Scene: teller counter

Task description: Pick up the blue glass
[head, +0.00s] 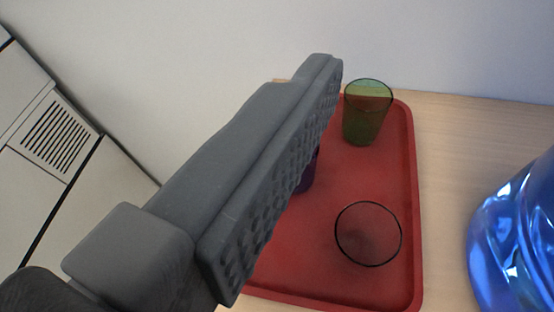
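A dark blue-purple glass (308,174) stands on the red tray (411,200). Only a narrow strip of its right side shows; my gripper hides the rest. My gripper (322,68) fills the middle and left of the head view, as a grey finger with a bumpy pad facing right. It overlaps the glass in the picture; I cannot tell whether it touches it. A second finger cannot be made out, so I cannot tell whether the gripper is open or shut.
A green glass (367,115) stands at the tray's back right, and a clear, dark-rimmed glass (368,236) at its front right. A large shiny blue bottle (520,240) is on the wooden counter (450,140) at the right. A pale wall (440,45) rises behind.

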